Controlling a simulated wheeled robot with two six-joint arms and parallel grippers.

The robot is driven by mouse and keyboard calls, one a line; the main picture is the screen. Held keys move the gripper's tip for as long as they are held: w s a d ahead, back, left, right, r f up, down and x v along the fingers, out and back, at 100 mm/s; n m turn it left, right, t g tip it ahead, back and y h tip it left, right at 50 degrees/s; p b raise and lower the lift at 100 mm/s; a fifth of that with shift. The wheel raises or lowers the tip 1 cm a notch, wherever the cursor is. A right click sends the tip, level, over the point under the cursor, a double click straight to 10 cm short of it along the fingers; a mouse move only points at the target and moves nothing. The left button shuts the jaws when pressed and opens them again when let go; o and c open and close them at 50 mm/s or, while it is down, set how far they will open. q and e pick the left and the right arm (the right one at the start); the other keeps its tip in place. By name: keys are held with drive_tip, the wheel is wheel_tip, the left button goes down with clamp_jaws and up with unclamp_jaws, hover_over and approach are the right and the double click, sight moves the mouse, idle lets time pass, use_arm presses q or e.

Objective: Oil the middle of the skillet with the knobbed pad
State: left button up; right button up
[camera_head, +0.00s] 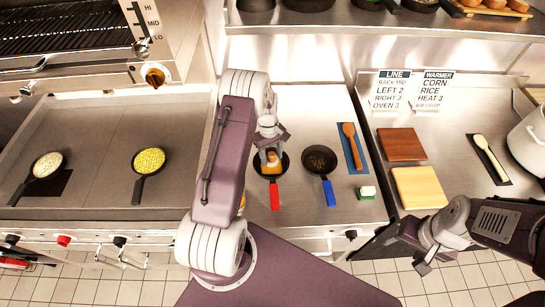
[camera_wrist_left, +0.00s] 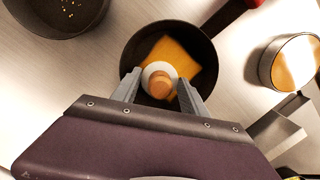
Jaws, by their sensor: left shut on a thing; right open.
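The black skillet with the red handle (camera_head: 275,197) stands on the steel counter, below my left gripper. The knobbed pad, an orange-yellow square with a white collar and a wooden knob, shows in the left wrist view (camera_wrist_left: 184,52) within the skillet's rim (camera_wrist_left: 128,57). My left gripper (camera_wrist_left: 158,90) is shut on the pad's knob. In the head view my left gripper (camera_head: 270,150) is over the skillet. I cannot tell whether the pad touches the skillet floor. My right gripper (camera_head: 419,262) is open and empty at the lower right, away from the skillet.
A blue-handled pan (camera_head: 320,160) stands right of the skillet. A round container with orange contents (camera_wrist_left: 298,62) stands beside the skillet. A wooden spoon (camera_head: 353,142) lies on a blue mat. A green-and-white block (camera_head: 367,192) sits near the front edge. Two filled pans stand left.

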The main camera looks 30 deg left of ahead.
use_arm(q)
drive_tip(key=shift+w+a, duration=0.2)
drive_tip(key=shift+w, duration=0.05)
drive_tip(key=r+p, duration=0.2)
drive_tip(key=r, duration=0.1)
drive_tip(key=r+p, duration=0.1)
drive_tip(key=r, duration=0.1)
drive_tip(key=shift+s+d+r, duration=0.1)
drive_tip(key=shift+s+d, duration=0.1)
drive_tip(key=shift+s, duration=0.1)
drive_tip(key=shift+w+a+r+p, duration=0.1)
drive_tip(key=shift+w+r+p, duration=0.05)
drive_tip(key=shift+r+p, duration=1.1)
drive_tip(key=shift+p, duration=0.05)
drive_tip(key=shift+r, duration=0.3)
drive_tip(key=shift+f, duration=0.1)
